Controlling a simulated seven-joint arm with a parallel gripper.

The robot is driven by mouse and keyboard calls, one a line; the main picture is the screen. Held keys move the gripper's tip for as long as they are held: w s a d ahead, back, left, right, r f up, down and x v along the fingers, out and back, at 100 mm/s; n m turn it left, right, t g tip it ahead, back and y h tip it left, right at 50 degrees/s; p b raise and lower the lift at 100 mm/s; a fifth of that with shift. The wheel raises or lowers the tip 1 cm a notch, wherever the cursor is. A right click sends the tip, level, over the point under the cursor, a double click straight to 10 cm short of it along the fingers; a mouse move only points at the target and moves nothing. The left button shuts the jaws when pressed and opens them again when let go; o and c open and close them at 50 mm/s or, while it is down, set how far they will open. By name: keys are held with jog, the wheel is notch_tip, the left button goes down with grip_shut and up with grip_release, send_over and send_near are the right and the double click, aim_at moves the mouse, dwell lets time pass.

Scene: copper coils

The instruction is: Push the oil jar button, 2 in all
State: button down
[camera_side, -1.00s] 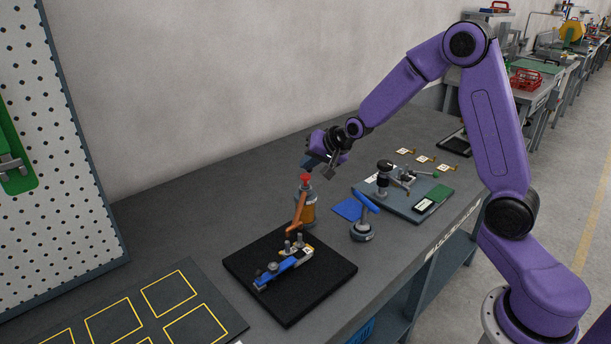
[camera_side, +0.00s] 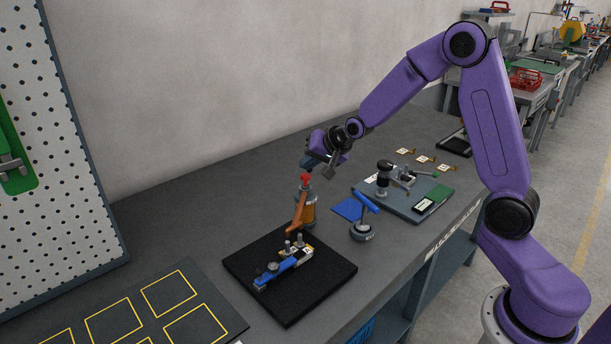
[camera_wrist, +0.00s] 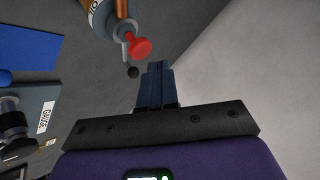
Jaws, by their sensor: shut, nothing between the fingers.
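In the wrist view the red button (camera_wrist: 141,47) shows at upper middle, with the jar (camera_wrist: 97,12) partly cut off at the top edge. My gripper (camera_side: 308,163) is above and beside the button in the side view. In the wrist view its shut dark fingers (camera_wrist: 156,75) are empty, with the tips just below the button. Whether they touch it I cannot tell.
A copper-coloured bar (camera_side: 297,215) leans in front of the jar. A black mat (camera_side: 325,283) holds a blue and grey fixture (camera_side: 282,268). A blue-handled tool (camera_side: 364,216) and a grey tray (camera_side: 403,208) with a gauge stand to the right.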

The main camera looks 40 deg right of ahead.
aim_at(309, 176)
jog(key=shift+f, duration=0.1)
dwell(0.3)
jog(key=shift+f, duration=0.3)
jog(key=shift+f, duration=0.85)
dwell(1.0)
jog(key=shift+r, duration=0.15)
dwell(0.3)
jog(key=shift+r, duration=1.1)
jog(key=shift+r, duration=2.5)
dwell(0.3)
